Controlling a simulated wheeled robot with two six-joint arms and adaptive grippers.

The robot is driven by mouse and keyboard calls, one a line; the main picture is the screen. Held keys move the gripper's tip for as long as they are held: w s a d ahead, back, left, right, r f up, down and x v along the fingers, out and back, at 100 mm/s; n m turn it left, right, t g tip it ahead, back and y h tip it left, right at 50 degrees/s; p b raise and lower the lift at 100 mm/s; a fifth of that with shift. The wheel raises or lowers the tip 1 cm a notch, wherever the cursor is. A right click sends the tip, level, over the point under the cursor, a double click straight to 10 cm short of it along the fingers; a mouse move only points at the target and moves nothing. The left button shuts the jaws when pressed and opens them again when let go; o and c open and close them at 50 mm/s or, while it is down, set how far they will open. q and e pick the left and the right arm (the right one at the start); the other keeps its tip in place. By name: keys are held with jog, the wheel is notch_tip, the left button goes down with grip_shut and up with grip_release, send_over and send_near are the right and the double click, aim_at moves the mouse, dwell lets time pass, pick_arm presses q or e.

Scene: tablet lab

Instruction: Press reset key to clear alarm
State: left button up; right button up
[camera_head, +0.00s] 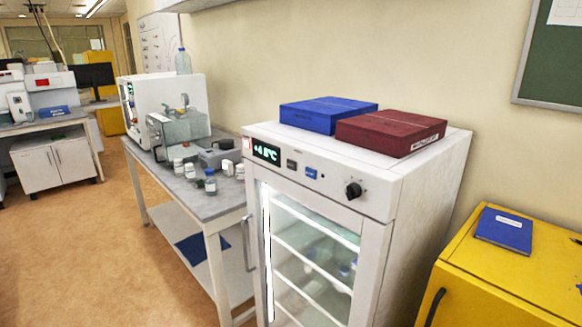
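A white glass-door fridge (420,185) stands in the middle right. Its slanted top panel carries a lit green display (266,152) that seems to show a temperature in °C. Right of the display are a dark key (292,165) and a blue key (311,173). Their markings are too small to read, so I cannot tell which one is the reset key. A black knob (353,190) sits farther right on the panel. Neither of my grippers shows in the head view, and nothing touches the keys.
A blue box (328,112) and a dark red box (390,132) lie on the fridge top. A grey bench (170,178) with instruments and bottles stands left of the fridge. A yellow cabinet (540,262) with a blue book (504,230) is at right. The floor (110,265) at left is clear.

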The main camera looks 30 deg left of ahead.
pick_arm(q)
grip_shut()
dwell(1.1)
